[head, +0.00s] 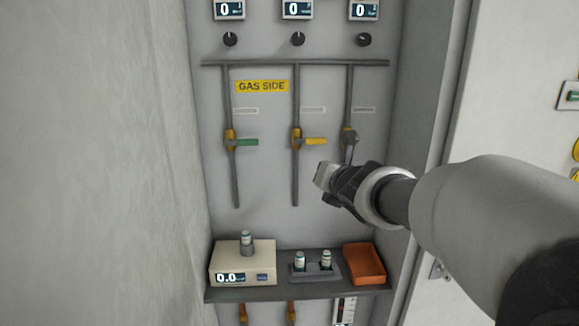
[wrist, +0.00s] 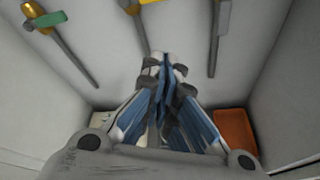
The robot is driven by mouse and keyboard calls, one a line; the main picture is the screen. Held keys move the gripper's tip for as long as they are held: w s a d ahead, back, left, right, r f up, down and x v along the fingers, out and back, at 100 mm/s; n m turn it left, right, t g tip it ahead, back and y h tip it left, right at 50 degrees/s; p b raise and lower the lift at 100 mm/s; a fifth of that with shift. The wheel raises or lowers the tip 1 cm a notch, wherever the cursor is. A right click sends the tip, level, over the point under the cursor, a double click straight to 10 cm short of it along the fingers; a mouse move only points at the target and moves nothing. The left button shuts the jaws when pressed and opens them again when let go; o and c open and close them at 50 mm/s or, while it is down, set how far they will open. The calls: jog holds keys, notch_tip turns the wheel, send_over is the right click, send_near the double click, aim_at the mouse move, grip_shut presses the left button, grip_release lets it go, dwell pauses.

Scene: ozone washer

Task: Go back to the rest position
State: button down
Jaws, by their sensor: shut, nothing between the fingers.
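My gripper (head: 326,180) is shut and empty. In the head view it is held in front of the gas panel, above the shelf and just below the right valve (head: 349,142). My arm comes in from the right. In the wrist view the shut fingers (wrist: 162,62) point toward the panel wall, and they touch nothing that I can see.
The left valve (head: 240,141) has a green handle and the middle valve (head: 307,141) a yellow one. Below, a shelf (head: 230,295) bears a scale (head: 230,262) with a vial, a holder (head: 315,275) with two vials, and an orange tray (head: 366,265). Cabinet walls stand on both sides.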

jog(key=s+d+f+m+g+h, duration=0.2)
jog(key=s+f+m, duration=0.1)
jog(key=s+m, duration=0.65)
jog(key=s+d+f+m+g+h, duration=0.1)
jog(key=s+d+f+m+g, duration=0.15)
jog(key=s+m, duration=0.7)
jog(key=s+a+f+m+g, duration=0.1)
jog(key=s+f+m, duration=0.2)
jog(key=s, duration=0.3)
jog(key=s+a+f+m+g+y, duration=0.1)
jog(key=s+a+f+m+g, duration=0.1)
jog(key=s+m, duration=0.3)
jog(key=s+a+f+m+g+y, duration=0.1)
jog(key=s+f+m, duration=0.3)
jog(key=s, duration=0.5)
jog(key=shift+a+m+g, duration=0.25)
jog(key=shift+m+g, duration=0.15)
jog(key=shift+g, duration=0.15)
